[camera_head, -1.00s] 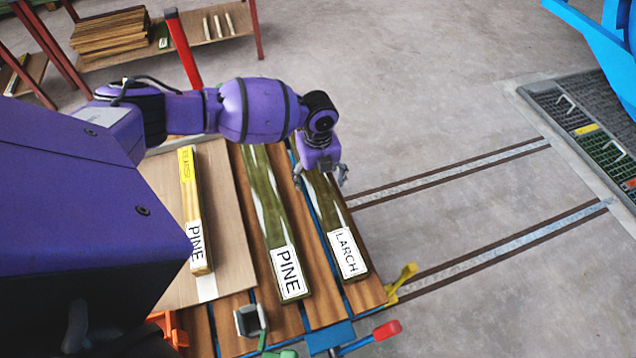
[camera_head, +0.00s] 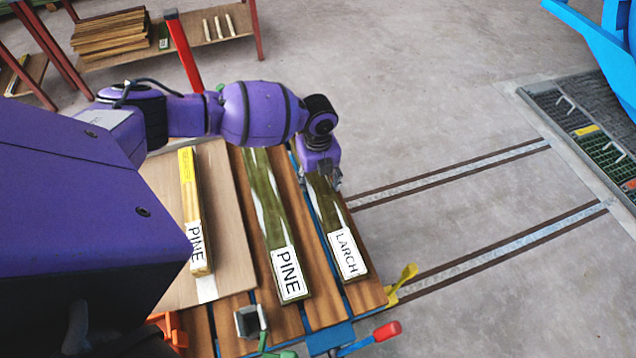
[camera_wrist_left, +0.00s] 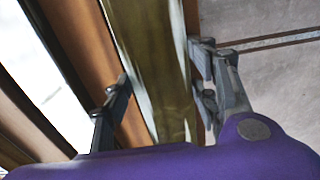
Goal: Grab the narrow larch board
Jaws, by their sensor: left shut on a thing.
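The larch board (camera_head: 336,222) is narrow and greenish, with a white LARCH label on its near end. It lies on the right side of the slatted wooden cart top. My left gripper (camera_head: 324,183) is down at its far part. In the left wrist view, the fingers of this gripper (camera_wrist_left: 160,100) stand on both sides of the board (camera_wrist_left: 150,55), shut on it. The exact contact on the left finger is hard to see. My right gripper is not in view.
A wider green PINE board (camera_head: 268,215) lies left of the larch board. A yellow-ended PINE board (camera_head: 192,215) lies on a light panel (camera_head: 228,240). Coloured clamps and handles (camera_head: 386,330) stand at the cart's near edge. Floor rails (camera_head: 480,165) run right over clear floor.

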